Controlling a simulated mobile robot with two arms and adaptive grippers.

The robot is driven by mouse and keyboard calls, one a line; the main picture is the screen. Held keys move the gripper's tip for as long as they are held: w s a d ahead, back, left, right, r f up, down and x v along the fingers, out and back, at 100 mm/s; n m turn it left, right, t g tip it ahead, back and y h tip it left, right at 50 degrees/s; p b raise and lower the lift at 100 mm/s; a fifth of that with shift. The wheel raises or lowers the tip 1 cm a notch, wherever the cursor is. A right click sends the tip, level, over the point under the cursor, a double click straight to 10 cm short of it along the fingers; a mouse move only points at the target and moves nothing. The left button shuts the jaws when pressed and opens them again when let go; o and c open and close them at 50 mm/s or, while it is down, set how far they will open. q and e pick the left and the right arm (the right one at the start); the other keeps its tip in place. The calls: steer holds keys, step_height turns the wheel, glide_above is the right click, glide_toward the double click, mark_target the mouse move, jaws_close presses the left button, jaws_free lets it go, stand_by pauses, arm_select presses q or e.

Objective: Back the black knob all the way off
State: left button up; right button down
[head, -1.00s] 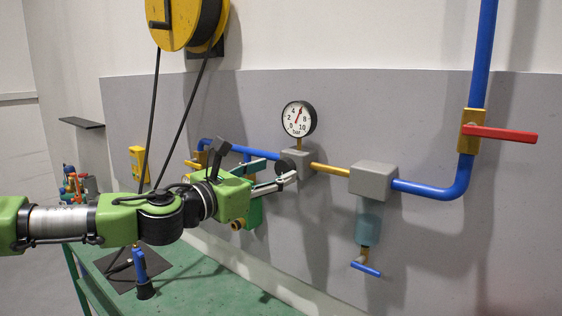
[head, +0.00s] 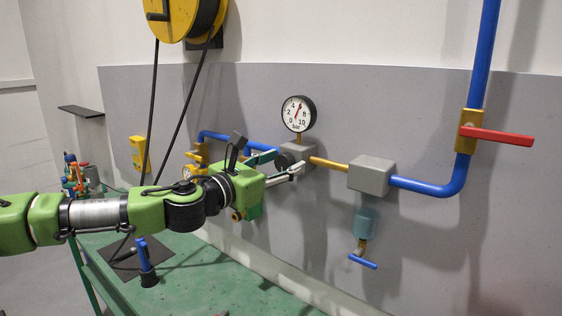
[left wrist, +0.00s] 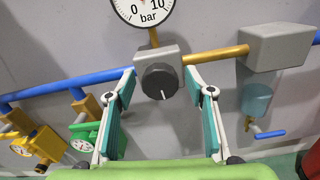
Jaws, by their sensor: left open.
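The black knob (left wrist: 160,81) is on the front of a grey regulator block (left wrist: 154,56) under the round pressure gauge (left wrist: 143,6). A pale line on its face points downward. In the head view the knob (head: 284,160) is partly behind my gripper. My left gripper (left wrist: 160,84) is open, with its two teal-padded fingers on either side of the knob; a gap shows at the right finger, and I cannot tell whether either finger touches. In the head view the left gripper (head: 283,167) reaches toward the wall. The gauge in the head view (head: 298,113) has a red needle pointing up, slightly right.
A grey filter block (head: 371,175) with a clear bowl (head: 366,219) hangs right of the regulator. A red-handled valve (head: 497,136) is farther right. A hose reel (head: 184,18) hangs above left. The green bench (head: 215,275) lies below.

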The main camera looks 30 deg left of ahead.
arm_select(q)
steer(key=c, duration=1.1)
